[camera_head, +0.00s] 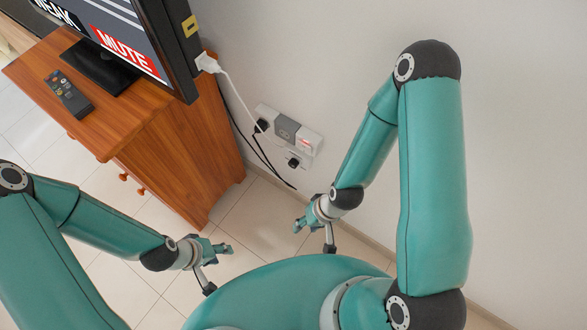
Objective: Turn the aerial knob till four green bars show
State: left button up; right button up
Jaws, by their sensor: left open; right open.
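The television (140,35) stands at the top left, cut off by the picture edge. Its visible screen part shows white letters reading like "WEAK" on black and "MUTE" on a red band. No green bars show in that part. I cannot make out an aerial knob for sure. A yellow label (190,26) is on the television's side, and a white plug (207,63) sits in its edge below. My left gripper (218,268) is open and empty, low before the cabinet. My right gripper (313,238) is open and empty near the wall's foot. Both are apart from the television.
The wooden cabinet (170,130) carries the television and a dark remote (68,94). A wall socket strip (287,129) holds black plugs and a small red light. A white cable (237,95) and black cables hang between television and wall. The tiled floor (245,220) is clear.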

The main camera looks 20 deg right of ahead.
aim_at(292, 163)
jog(key=u, duration=0.05)
jog(key=k, duration=1.55)
jog(key=u, duration=0.5)
jog(key=i, duration=1)
jog(key=z, duration=0.1)
